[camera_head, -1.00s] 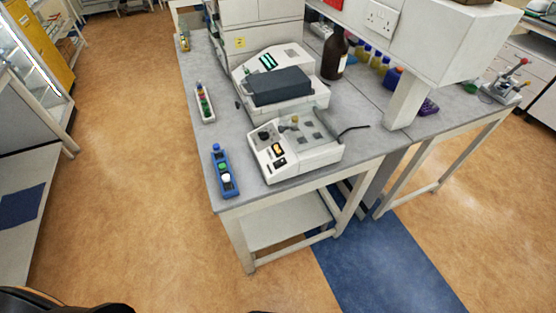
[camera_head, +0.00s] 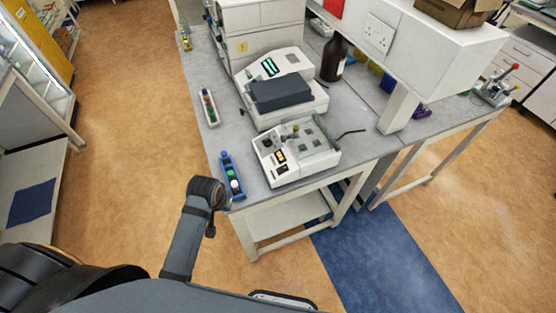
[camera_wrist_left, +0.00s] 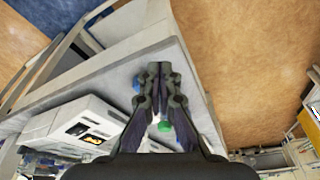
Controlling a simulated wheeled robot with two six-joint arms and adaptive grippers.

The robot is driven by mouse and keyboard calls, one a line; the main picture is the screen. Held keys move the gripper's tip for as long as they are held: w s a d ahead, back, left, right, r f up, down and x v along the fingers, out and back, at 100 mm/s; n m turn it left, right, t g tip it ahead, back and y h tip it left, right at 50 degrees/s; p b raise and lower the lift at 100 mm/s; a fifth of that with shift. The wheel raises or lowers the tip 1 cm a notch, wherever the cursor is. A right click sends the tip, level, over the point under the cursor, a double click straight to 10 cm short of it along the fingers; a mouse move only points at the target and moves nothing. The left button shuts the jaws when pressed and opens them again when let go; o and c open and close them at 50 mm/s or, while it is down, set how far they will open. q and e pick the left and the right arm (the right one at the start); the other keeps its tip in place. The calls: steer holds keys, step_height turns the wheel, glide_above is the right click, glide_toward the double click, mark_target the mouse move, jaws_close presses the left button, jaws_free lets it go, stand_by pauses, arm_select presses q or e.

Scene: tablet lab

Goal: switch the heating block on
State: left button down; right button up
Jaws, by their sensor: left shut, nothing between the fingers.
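The heating block (camera_head: 313,167) is a white device with a flat top at the front of the grey bench. Its front panel carries an orange-lit switch (camera_head: 281,157) and a small dark display. It also shows in the left wrist view (camera_wrist_left: 60,117), at the lower left, with its dark and orange panel (camera_wrist_left: 93,140). My left gripper (camera_wrist_left: 158,70) is shut and empty. It is over the bench corner by the blue rack, to the right of the block in the wrist view and apart from it. My right gripper is not in view.
A blue rack (camera_head: 229,180) with several capped vials stands at the bench's front left edge, near my left wrist. A white rack (camera_head: 210,110) lies farther back. A white instrument with a dark lid (camera_head: 281,93) stands behind the block. A brown bottle (camera_head: 334,58) is behind.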

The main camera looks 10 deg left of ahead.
arm_select(q)
steer(key=w+d+r+n+h, duration=0.1)
steer(key=w+d+r+n, duration=0.1)
steer(key=w+d+r, duration=0.3)
steer(key=w+d+r+n+g+h+p, duration=0.1)
steer(key=w+d+r+n, duration=0.2)
steer(key=w+r, duration=0.6)
step_height(320, 180, up, 2)
steer(key=d, duration=0.2)
steer(key=shift+w+d+r+g+h, duration=0.15)
steer(key=shift+w+d+g+h, duration=0.15)
steer(key=shift+w+d, duration=0.05)
